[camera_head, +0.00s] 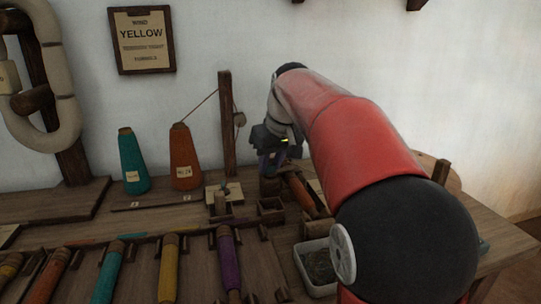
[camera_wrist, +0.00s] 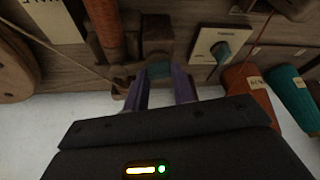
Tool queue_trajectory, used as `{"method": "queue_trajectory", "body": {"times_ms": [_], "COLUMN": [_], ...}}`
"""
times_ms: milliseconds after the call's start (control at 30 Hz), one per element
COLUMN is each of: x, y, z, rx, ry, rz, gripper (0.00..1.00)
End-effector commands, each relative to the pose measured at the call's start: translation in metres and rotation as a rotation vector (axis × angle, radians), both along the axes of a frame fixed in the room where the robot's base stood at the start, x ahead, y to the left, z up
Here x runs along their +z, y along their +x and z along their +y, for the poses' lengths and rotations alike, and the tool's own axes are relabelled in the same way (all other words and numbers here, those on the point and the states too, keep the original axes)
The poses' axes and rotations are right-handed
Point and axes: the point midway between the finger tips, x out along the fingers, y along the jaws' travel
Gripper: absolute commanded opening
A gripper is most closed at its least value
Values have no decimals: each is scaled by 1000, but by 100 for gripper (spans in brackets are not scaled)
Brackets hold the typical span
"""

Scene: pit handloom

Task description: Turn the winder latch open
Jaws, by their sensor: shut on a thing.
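My gripper (camera_head: 270,160) reaches down over the back of the bench, beside the wooden winder. The latch sits against the winder's dark wooden block (camera_wrist: 158,28). An orange bobbin (camera_wrist: 104,24) is beside that block, and it also shows in the head view (camera_head: 302,193). How far the latch is turned cannot be told. In the head view my gripper and arm hide the latch.
A wooden post (camera_head: 227,125), an orange cone (camera_head: 184,160) and a teal cone (camera_head: 133,165) stand to the left. A white bin (camera_head: 308,285) and small wooden boxes (camera_head: 271,210) are in front.

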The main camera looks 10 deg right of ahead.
Motion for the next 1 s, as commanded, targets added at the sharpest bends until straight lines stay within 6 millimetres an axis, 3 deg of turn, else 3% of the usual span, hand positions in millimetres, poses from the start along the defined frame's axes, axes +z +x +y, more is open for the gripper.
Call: {"method": "queue_trajectory", "body": {"times_ms": [1000], "x": [4], "y": [5], "z": [-4], "rx": [959], "ry": [3], "rz": [-2], "gripper": [3]}}
